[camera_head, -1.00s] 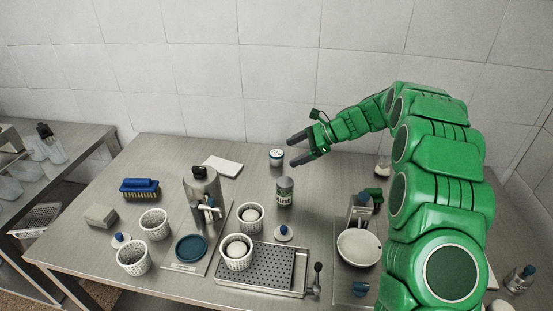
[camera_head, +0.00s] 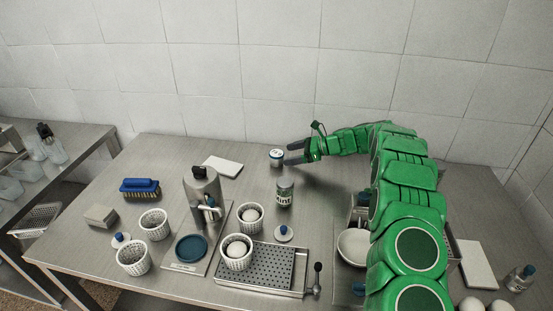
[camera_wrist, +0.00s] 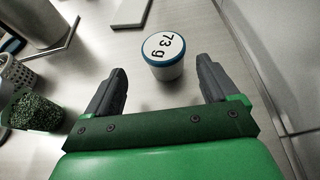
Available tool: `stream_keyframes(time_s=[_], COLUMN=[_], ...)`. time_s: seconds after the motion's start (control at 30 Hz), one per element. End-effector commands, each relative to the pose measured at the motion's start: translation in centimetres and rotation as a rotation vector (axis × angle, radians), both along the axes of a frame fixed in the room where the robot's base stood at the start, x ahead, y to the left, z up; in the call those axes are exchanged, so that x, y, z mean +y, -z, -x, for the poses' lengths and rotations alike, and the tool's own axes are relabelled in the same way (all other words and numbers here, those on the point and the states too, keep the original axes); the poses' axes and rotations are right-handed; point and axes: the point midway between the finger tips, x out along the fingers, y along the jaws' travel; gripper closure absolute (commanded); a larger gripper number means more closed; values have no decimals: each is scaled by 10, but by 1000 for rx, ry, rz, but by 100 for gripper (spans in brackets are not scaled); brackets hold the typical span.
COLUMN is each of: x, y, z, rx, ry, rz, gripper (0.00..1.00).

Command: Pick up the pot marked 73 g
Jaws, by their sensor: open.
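The pot marked 73 g (camera_wrist: 165,52) is small and white with a blue rim, and its label reads "73 g" on top in the wrist view. It stands upright on the steel table, and the pot also shows in the head view (camera_head: 276,158) near the back edge. My gripper (camera_head: 287,154) is open, low over the table, just right of the pot. In the wrist view my gripper (camera_wrist: 162,80) has its two dark fingers spread, with the pot ahead, between their lines and just beyond the tips. Nothing is held.
The tiled wall (camera_head: 270,70) rises behind. Perforated baskets (camera_head: 153,226) stand towards the front.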

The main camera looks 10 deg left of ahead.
Motion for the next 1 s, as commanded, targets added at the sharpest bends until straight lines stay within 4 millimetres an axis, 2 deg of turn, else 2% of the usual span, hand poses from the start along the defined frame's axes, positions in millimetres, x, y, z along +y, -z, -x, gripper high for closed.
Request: stream_keyframes(time_s=[0.33,0.63,0.9,1.0], x=[23,59,63,63], y=[8,22,23,23], z=[-3,-6,-7,-7], rx=[-2,-1,-1,-1], ry=[0,-3,-2,-2], rz=[1,1,1,1], gripper=[13,13,13,26])
